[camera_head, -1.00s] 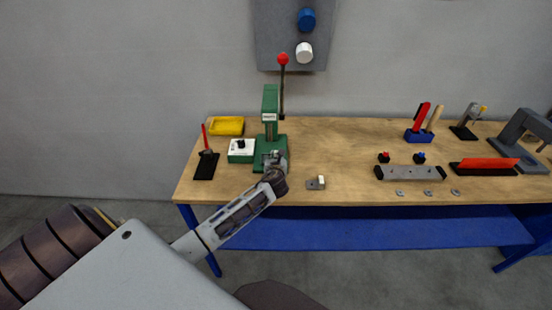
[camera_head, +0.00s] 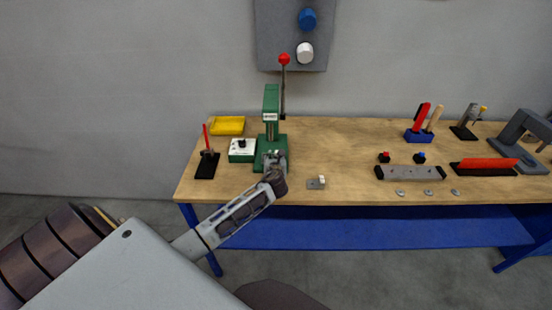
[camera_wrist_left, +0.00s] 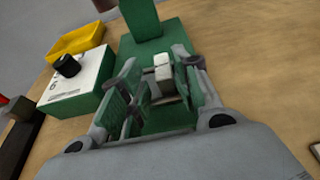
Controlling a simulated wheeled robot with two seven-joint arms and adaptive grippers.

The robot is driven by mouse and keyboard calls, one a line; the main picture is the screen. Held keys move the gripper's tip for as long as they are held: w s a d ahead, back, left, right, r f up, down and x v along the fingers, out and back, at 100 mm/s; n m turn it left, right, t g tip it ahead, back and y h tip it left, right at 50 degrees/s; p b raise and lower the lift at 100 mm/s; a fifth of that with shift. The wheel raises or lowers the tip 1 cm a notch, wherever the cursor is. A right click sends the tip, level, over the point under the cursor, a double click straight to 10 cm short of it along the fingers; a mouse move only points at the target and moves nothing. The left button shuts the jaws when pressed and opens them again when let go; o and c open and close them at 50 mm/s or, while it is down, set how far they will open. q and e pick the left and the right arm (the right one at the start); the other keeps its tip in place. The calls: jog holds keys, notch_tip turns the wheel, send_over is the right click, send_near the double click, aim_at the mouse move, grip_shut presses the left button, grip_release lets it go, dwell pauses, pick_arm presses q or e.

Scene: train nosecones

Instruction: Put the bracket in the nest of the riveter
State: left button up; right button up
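The green riveter (camera_head: 270,105) stands at the left part of the bench, with a red-knobbed lever. My left gripper (camera_head: 274,162) is low at the front of its base. In the left wrist view the fingers of this gripper (camera_wrist_left: 160,80) are apart over the green base (camera_wrist_left: 180,116). A small pale grey stepped piece (camera_wrist_left: 163,74) sits between them, with gaps visible on both sides. It looks like the bracket, but I cannot tell it surely from the nest, which I cannot make out separately. My right gripper is not in view.
A white box with a black knob (camera_head: 242,149), a yellow tray (camera_head: 227,126) and a black stand (camera_head: 206,167) are left. The bench middle is clear.

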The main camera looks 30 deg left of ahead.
pick_arm(q)
jog(key=shift+s+d+f, duration=0.15)
jog(key=shift+d+f, duration=0.2)
jog(key=shift+f, duration=0.4)
jog(key=shift+r, duration=0.25)
jog(key=shift+s+d+r, duration=0.25)
jog(key=shift+d+r, duration=0.05)
jog(key=shift+r, duration=0.05)
jog(key=r+v, duration=0.1)
jog(key=v, duration=1)
jog(key=shift+a, duration=0.35)
jog(key=shift+w, duration=0.1)
dwell(0.5)
